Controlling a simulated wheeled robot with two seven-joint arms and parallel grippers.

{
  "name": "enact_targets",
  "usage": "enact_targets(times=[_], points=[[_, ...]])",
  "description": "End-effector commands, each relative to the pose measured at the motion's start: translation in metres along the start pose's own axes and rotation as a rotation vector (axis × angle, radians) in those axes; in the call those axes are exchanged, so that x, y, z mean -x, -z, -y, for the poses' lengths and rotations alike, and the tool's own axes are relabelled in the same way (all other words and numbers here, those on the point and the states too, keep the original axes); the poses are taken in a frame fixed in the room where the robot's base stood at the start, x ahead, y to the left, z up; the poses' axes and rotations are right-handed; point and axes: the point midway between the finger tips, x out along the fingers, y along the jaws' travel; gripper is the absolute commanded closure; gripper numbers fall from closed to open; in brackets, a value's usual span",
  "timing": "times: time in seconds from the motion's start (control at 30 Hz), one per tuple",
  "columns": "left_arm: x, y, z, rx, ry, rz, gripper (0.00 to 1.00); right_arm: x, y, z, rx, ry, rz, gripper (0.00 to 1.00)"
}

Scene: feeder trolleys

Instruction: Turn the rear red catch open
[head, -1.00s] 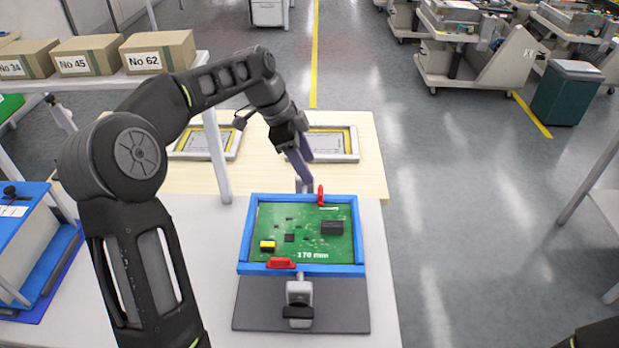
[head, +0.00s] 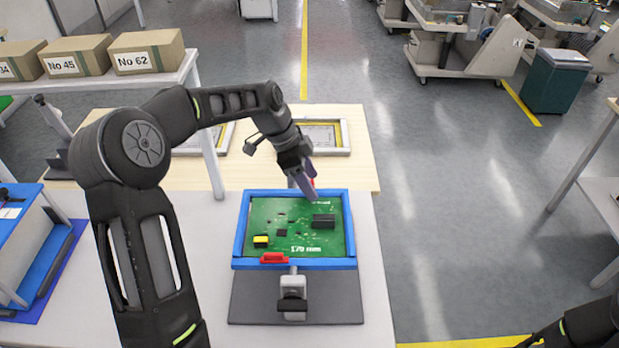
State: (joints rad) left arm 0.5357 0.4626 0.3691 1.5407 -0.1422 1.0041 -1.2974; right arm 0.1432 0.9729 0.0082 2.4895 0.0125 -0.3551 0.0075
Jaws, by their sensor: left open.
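A green circuit board (head: 297,240) sits in a blue frame (head: 240,232) on a stand with a dark grey base (head: 250,300). The rear red catch (head: 313,183) is at the frame's far edge, mostly hidden behind my left gripper; its angle cannot be made out. The front red catch (head: 274,258) lies along the near edge. My left gripper (head: 310,190) is open and points down at the rear catch, with its fingers over the frame's far edge. Whether it touches the catch cannot be told. Only part of my right arm shows at the lower right.
Yellow-edged frames (head: 325,137) lie on the wooden table (head: 360,165) behind. Cardboard boxes (head: 147,52) stand on a shelf at the left, with a shelf post (head: 212,165) near my left arm. Open floor lies to the right.

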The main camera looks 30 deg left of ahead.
Motion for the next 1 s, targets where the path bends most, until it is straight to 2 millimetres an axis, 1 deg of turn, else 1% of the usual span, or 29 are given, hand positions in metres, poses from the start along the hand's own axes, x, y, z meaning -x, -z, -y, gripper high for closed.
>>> enact_targets(times=[0.13, 0.17, 0.83, 0.87, 1.0], points=[[-0.0001, -0.0002, -0.0001, 0.0, 0.0, 0.0, 0.42, -0.0003, 0.0, -0.0001, 0.0, 0.0, 0.0, 0.64], [-0.0001, -0.0002, 0.0, 0.0, 0.0, 0.0, 0.43, -0.0003, 0.0, -0.0001, 0.0, 0.0, 0.0, 0.64], [0.0004, -0.0001, 0.0001, 0.0, 0.0, 0.0, 0.98, -0.0002, 0.0, 0.0, 0.0, 0.0, 0.0, 0.64], [0.0004, -0.0001, 0.0002, 0.0, 0.0, 0.0, 1.0, -0.0002, 0.0, 0.0, 0.0, 0.0, 0.0, 0.64], [0.0004, -0.0001, 0.0002, 0.001, 0.001, 0.0, 1.0, -0.0004, 0.0, -0.0001, 0.0, 0.0, 0.0, 0.64]])
